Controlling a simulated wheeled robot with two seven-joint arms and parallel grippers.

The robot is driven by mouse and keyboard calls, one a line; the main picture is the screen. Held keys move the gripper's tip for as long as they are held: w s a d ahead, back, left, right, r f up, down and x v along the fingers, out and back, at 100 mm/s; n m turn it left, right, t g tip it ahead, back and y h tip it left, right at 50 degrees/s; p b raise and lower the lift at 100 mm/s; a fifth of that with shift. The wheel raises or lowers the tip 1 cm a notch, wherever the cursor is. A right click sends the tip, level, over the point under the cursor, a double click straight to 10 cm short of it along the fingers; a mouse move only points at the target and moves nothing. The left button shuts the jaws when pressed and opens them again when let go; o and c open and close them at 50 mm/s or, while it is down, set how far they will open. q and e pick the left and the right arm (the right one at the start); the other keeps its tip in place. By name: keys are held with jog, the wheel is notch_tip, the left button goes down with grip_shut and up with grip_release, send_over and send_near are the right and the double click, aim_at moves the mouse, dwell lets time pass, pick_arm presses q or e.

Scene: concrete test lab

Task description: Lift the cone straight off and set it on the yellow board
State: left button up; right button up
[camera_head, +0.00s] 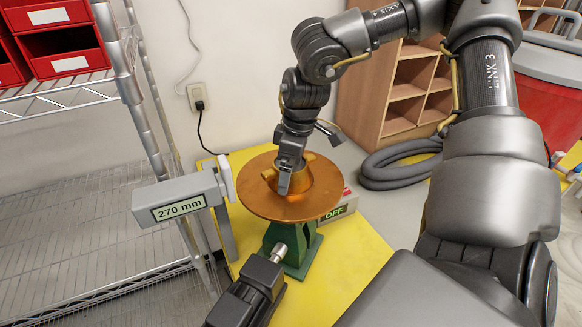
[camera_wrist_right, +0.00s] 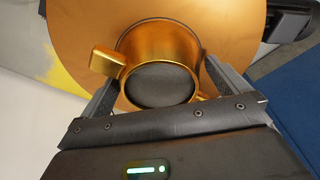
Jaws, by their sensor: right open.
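The cone (camera_head: 302,181) is a shiny gold-orange piece with side lugs. It sits on a round copper disc (camera_head: 255,204) on top of a green stand (camera_head: 299,264). In the right wrist view the cone (camera_wrist_right: 162,62) shows a dark round top and one lug at its left. My right gripper (camera_head: 287,180) reaches down over the cone from above. Its open fingers (camera_wrist_right: 160,98) lie on both sides of the cone; I cannot tell whether they touch it. The yellow board (camera_head: 350,262) lies under and around the stand. My left gripper is not in view.
A grey device reading 270 mm (camera_head: 179,207) stands close left of the disc. A dark block with a metal tip (camera_head: 254,291) is in front of the stand. An OFF sign (camera_head: 335,214) and coiled grey hose (camera_head: 397,166) lie right. The board's front right is bare.

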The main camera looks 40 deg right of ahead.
jog(key=c, duration=0.7)
jog(key=shift+c, duration=0.2)
jog(key=shift+w+r, duration=0.1)
jog(key=shift+w+d+r, duration=0.1)
jog(key=shift+r, duration=0.3)
jog(key=c, duration=0.4)
jog(key=shift+o, duration=0.2)
notch_tip(320, 180, up, 17)
jog(key=b, duration=0.4)
